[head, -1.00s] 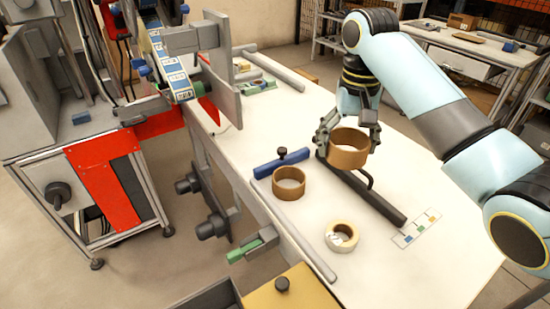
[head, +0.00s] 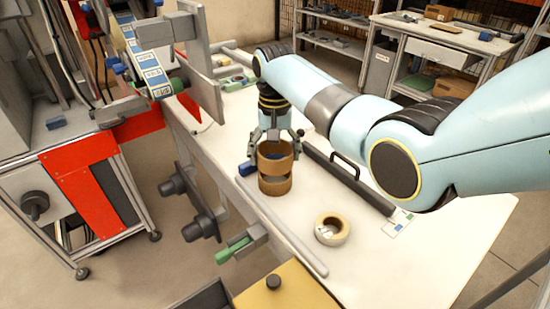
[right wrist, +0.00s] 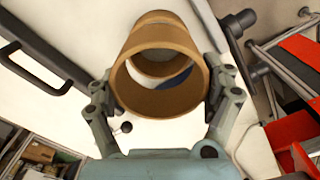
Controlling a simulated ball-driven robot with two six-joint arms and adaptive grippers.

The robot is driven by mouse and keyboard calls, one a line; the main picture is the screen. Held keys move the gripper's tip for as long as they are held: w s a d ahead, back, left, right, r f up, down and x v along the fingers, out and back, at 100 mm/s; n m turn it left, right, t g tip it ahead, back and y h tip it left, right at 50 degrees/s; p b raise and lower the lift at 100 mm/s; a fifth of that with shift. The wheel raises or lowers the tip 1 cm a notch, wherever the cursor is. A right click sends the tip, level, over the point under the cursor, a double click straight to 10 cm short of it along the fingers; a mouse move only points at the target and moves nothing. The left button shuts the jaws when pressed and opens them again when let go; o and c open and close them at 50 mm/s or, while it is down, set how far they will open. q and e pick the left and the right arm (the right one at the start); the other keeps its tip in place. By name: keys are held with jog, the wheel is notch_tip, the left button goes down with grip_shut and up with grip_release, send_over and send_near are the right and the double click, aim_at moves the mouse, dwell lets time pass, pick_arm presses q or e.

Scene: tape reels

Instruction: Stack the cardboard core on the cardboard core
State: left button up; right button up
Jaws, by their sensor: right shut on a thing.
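My right gripper (head: 274,142) is shut on a brown cardboard core (head: 275,166) and holds it upright by its sides. The second cardboard core (head: 275,187) stands on the white table directly below it. In the head view part of the lower core's opening shows under the held one, so they look close but slightly apart; contact cannot be made out. In the right wrist view the held core (right wrist: 160,101) sits between both fingers, and the lower core (right wrist: 157,20) shows beyond it, its far rim offset toward the top. My left gripper is not in view.
A cream tape roll (head: 332,229) lies on the table (head: 440,245) to the right of the cores. A dark bar with a handle (head: 348,178) lies behind them. A grey rail (head: 281,235) runs along the near edge.

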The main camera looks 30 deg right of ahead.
jog(key=shift+f, duration=0.65)
jog(key=shift+f, duration=0.6)
jog(key=o, duration=1)
notch_tip(320, 180, up, 13)
jog(key=shift+r+p, duration=0.15)
jog(key=shift+p, duration=0.3)
